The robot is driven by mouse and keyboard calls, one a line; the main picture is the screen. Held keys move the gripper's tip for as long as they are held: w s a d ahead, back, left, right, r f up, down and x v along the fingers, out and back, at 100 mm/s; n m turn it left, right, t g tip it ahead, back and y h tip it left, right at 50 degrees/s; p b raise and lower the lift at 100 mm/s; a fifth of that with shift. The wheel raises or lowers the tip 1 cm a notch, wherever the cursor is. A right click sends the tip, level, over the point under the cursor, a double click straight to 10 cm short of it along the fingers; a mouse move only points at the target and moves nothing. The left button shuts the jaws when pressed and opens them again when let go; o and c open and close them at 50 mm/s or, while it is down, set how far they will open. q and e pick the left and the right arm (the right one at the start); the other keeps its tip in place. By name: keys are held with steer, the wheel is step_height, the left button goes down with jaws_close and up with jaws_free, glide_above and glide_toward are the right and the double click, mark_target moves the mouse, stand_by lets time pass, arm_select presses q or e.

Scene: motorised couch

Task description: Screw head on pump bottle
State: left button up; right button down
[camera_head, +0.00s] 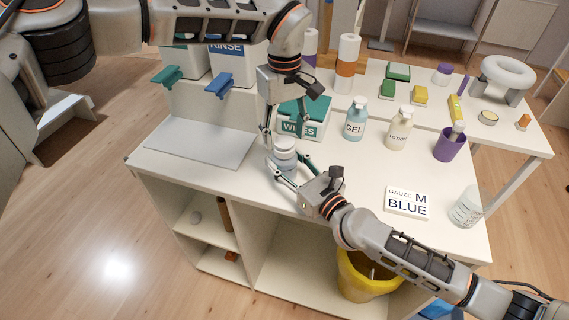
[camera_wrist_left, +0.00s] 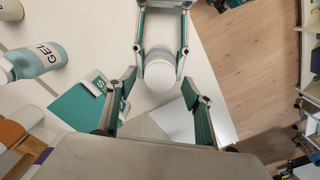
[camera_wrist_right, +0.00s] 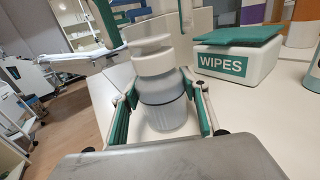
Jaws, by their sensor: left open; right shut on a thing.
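The pump bottle (camera_wrist_right: 165,105) stands upright near the counter's front edge, with a translucent grey-blue body. Its white pump head (camera_wrist_right: 152,55) sits on top in the right wrist view; whether it is threaded I cannot tell. My right gripper (camera_head: 283,173) is shut around the bottle's body. My left gripper (camera_head: 285,138) is above, pointing down, its fingers open on either side of the head. In the left wrist view the round white top (camera_wrist_left: 160,75) lies between the spread fingers, with gaps visible.
A green-lidded wipes box (camera_head: 299,127) stands close behind the bottle. Gel (camera_head: 355,122) and lotion (camera_head: 399,132) bottles, a purple cup (camera_head: 449,146) and a gauze pack (camera_head: 407,202) are to the right. A white board (camera_head: 200,143) lies left. A yellow bin (camera_head: 362,285) is below.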

mark_target(284, 141)
arm_select(q)
steer(key=shift+r, duration=0.75)
steer(key=shift+c, duration=0.2)
steer(key=n, duration=0.6)
steer(key=shift+r+n, duration=0.4)
steer(key=n, duration=0.3)
steer(key=r+n, duration=0.1)
steer(key=n, duration=0.7)
steer(key=r+n, duration=0.1)
steer(key=n, duration=0.8)
steer(key=shift+r, duration=0.35)
steer(key=shift+f, duration=4.05)
